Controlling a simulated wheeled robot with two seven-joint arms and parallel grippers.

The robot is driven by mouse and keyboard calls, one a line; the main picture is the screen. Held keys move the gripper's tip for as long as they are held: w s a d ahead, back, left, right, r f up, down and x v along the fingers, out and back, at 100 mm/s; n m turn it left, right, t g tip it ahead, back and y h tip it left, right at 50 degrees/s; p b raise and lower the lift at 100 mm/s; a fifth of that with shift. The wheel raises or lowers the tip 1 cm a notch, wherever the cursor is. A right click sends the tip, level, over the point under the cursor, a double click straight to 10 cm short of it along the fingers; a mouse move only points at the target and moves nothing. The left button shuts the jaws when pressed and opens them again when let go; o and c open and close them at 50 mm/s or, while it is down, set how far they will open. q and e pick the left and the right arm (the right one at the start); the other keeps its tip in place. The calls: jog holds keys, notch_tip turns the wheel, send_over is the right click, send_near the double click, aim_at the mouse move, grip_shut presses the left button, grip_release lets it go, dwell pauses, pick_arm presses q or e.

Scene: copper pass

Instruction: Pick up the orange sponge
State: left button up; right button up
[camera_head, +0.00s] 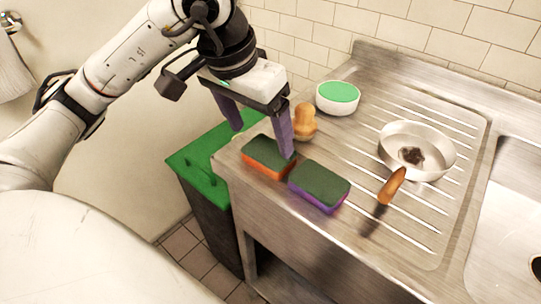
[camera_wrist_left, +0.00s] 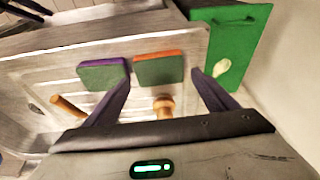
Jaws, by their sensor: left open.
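The orange sponge (camera_head: 267,157) has a dark green top and lies flat near the front left corner of the steel counter. It also shows in the left wrist view (camera_wrist_left: 159,69), between the two fingers in the picture. A purple sponge (camera_head: 319,186) with the same green top lies just to its right. My left gripper (camera_head: 262,135) is open and empty, with its purple-grey fingers pointing down above the orange sponge. One finger overlaps the sponge's far right end in the head view; I cannot tell if it touches. My right gripper is not in view.
A wooden-knobbed brush (camera_head: 304,122) stands behind the orange sponge. A white bowl with green inside (camera_head: 338,97) is farther back. A pan (camera_head: 418,150) with a wooden handle lies on the drainboard beside the sink (camera_head: 507,220). A green-lidded bin (camera_head: 208,165) stands left of the counter.

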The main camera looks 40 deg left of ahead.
aim_at(268, 151)
pick_arm(q)
jog(key=shift+w+x, duration=0.2)
jog(key=shift+x, duration=2.8)
jog(key=shift+d, duration=0.1)
jog(key=c, duration=0.7)
